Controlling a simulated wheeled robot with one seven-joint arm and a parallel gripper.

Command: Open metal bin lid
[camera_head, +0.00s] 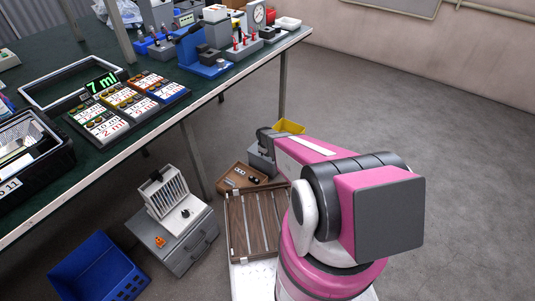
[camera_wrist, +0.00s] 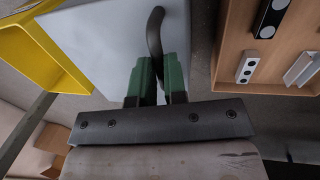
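The metal bin's lid (camera_wrist: 105,42) is a smooth pale grey panel filling the upper middle of the wrist view. Its dark curved handle (camera_wrist: 155,32) runs down between the two green fingers of my gripper (camera_wrist: 159,82). The fingers are close together, with the handle pinched between them. In the head view the grey bin (camera_head: 262,160) stands on the floor beyond my arm. My arm partly hides it there, and I cannot tell how far the lid is raised.
A yellow bin (camera_head: 291,127) stands right behind the metal bin. A wooden tray with small parts (camera_head: 233,181) and a slatted wooden crate (camera_head: 238,232) lie nearby. The green workbench (camera_head: 190,115) is to the left. The floor on the right is clear.

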